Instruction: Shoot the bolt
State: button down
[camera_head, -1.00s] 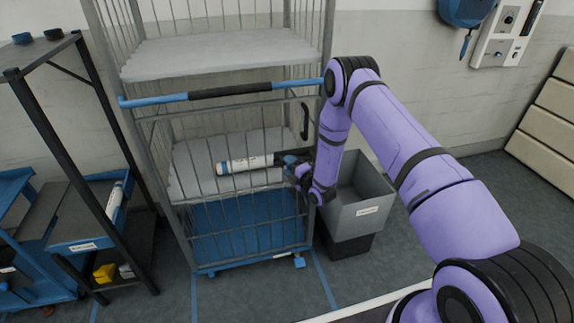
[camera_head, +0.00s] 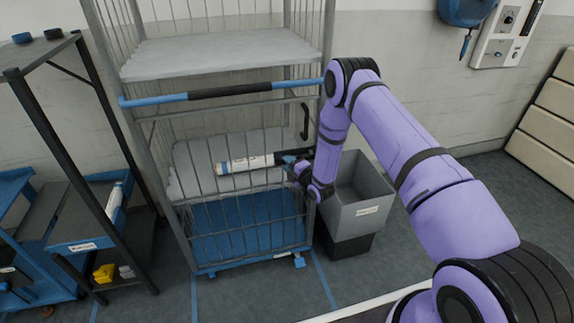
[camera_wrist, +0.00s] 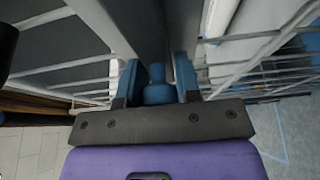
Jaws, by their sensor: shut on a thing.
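The tall grey wire cage trolley (camera_head: 212,91) stands against the wall, with a half-height barred front (camera_head: 250,222). At its right upright, my gripper (camera_head: 291,161) is at about mid height. In the wrist view my gripper (camera_wrist: 157,78) has its two blue fingers on either side of a blue knob (camera_wrist: 157,93), which looks like the bolt's knob. A grey metal upright (camera_wrist: 148,30) stands just beyond it. The rest of the bolt is hidden by the fingers and my wrist.
A grey bin (camera_head: 360,211) stands right of the trolley, close to my wrist. A black rack (camera_head: 50,125) with a blue tray (camera_head: 82,247) stands at left. A blue push bar (camera_head: 155,101) crosses the trolley above my gripper. Floor in front is clear.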

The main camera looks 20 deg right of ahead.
jog(key=d, duration=0.4)
jog(key=c, duration=0.8)
grip_release()
jog(key=shift+d, duration=0.15)
jog(key=v, duration=1)
jog(key=shift+s, duration=0.4)
jog(key=shift+s+d, duration=0.1)
jog(key=shift+d, duration=0.05)
